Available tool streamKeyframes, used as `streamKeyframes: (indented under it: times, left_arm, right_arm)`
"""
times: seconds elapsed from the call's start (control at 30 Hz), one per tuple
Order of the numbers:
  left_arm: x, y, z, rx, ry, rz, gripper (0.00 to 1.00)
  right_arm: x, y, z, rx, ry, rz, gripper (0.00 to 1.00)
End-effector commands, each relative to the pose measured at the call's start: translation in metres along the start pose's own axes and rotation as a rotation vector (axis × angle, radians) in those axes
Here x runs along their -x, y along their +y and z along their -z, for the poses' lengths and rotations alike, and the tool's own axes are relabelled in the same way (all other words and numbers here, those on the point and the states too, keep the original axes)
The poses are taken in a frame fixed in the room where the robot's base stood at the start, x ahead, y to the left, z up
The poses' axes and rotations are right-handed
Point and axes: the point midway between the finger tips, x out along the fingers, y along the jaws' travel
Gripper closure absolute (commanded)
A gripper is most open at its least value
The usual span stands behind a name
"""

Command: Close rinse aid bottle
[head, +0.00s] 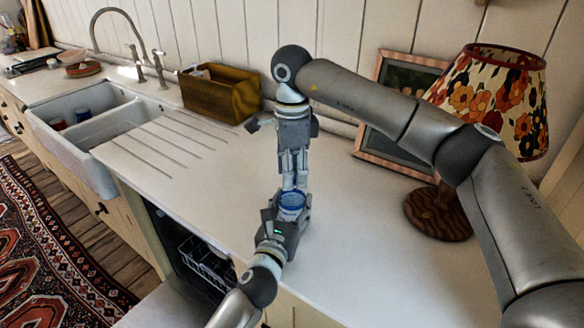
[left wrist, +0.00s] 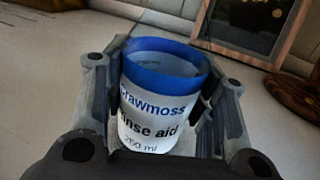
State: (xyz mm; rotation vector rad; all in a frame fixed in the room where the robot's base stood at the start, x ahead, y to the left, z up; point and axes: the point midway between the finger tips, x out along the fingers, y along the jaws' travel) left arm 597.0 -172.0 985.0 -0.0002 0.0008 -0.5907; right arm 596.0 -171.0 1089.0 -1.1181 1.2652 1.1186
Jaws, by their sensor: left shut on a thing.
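The rinse aid bottle (head: 292,203) is a white, cup-like container with a blue band around its top. In the left wrist view the bottle (left wrist: 160,95) shows the label "Crawmoss Rinse aid 260 ml", and its top looks open. My left gripper (head: 288,212) is shut on the bottle, with a finger on each side of it, also in the left wrist view (left wrist: 160,105). My right gripper (head: 291,178) points down just above the bottle's top. Its fingers look close together. I cannot tell whether it holds a cap or touches the bottle. No separate cap is clearly visible.
A white sink (head: 75,150) with a tap is at the left. A wooden box (head: 220,92) stands against the wall. A picture frame (head: 385,160) and a floral lamp (head: 490,100) are at the right. An open dishwasher rack (head: 207,268) is below the counter (head: 350,250).

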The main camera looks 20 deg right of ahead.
Motion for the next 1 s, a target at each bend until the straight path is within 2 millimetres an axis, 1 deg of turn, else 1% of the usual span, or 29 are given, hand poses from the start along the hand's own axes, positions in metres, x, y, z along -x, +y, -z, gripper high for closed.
streamKeyframes:
  times: [0.03, 0.07, 0.3, 0.47, 0.57, 0.67, 1.0]
  left_arm:
    - [0.0, -0.0001, 0.0002, 0.0, 0.0, 0.0, 1.0]
    - [0.0, -0.0001, 0.0002, 0.0, 0.0, 0.0, 1.0]
    - [0.0, -0.0001, 0.0003, 0.0, 0.0, 0.0, 1.0]
    - [0.0, -0.0001, 0.0003, 0.0, 0.001, 0.0, 1.0]
    - [0.0, -0.0001, 0.0003, 0.0, 0.001, 0.0, 1.0]
    - [0.0001, -0.0002, 0.0004, 0.0, 0.001, 0.0, 1.0]
    - [0.0001, -0.0002, 0.0004, 0.0, 0.001, 0.0, 1.0]
  right_arm:
    - [0.0, 0.0, 0.0001, 0.0, 0.0, 0.0, 0.65]
    - [0.0, 0.0, 0.0001, 0.0, 0.0, 0.0, 0.69]
    - [0.0002, 0.0001, 0.0001, 0.0, 0.0, -0.001, 1.0]
    - [0.0002, 0.0001, 0.0, -0.011, 0.0, -0.001, 1.0]
    - [0.0002, 0.0002, -0.0001, -0.079, 0.0, -0.001, 1.0]
    - [0.0, 0.0002, -0.0002, -0.223, 0.0, -0.001, 1.0]
    - [-0.0006, 0.0003, -0.0007, -0.822, 0.0, -0.002, 1.0]
